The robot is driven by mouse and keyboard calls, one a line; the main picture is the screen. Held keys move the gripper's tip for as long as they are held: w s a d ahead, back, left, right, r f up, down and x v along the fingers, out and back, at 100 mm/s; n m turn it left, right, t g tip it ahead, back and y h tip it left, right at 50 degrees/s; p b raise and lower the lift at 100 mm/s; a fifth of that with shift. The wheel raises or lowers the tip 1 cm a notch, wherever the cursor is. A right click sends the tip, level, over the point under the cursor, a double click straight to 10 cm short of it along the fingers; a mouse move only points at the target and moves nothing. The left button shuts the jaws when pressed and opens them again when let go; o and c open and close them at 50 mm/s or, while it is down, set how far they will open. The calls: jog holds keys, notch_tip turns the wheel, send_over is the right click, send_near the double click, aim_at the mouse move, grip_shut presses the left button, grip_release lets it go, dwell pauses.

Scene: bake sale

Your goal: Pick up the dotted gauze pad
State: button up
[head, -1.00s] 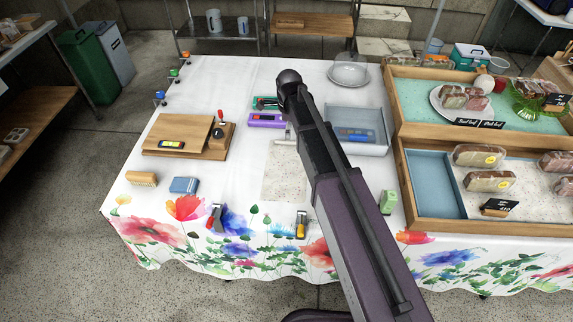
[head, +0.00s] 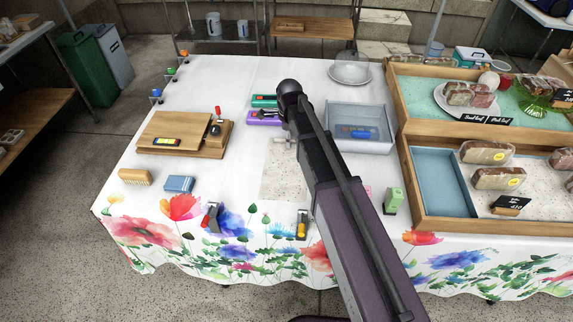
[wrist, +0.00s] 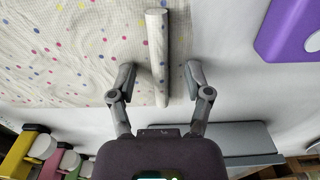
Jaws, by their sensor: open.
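A white dotted strip (wrist: 157,58), like a narrow roll or a folded edge, lies between my fingers in the wrist view. A flat white dotted cloth (wrist: 70,50) spreads beside it, and also shows on the table in the head view (head: 283,180). I cannot tell whether the strip is part of this cloth or a separate pad. My gripper (wrist: 160,75) is open, one finger on each side of the strip, with gaps to both. In the head view my gripper (head: 283,142) is over the cloth's far end, partly hidden by my arm.
A purple case (head: 264,118) is just beyond the gripper. A grey bin (head: 373,148) stands to the right and a wooden board (head: 170,135) to the left. Wooden display trays (head: 470,222) fill the right side. A blue box (head: 179,184) sits at front left.

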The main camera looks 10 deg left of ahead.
dwell(0.5)
grip_shut()
jog(key=shift+r, duration=0.15)
notch_tip(320, 180, up, 10)
jog(key=p, duration=1)
dwell(0.8)
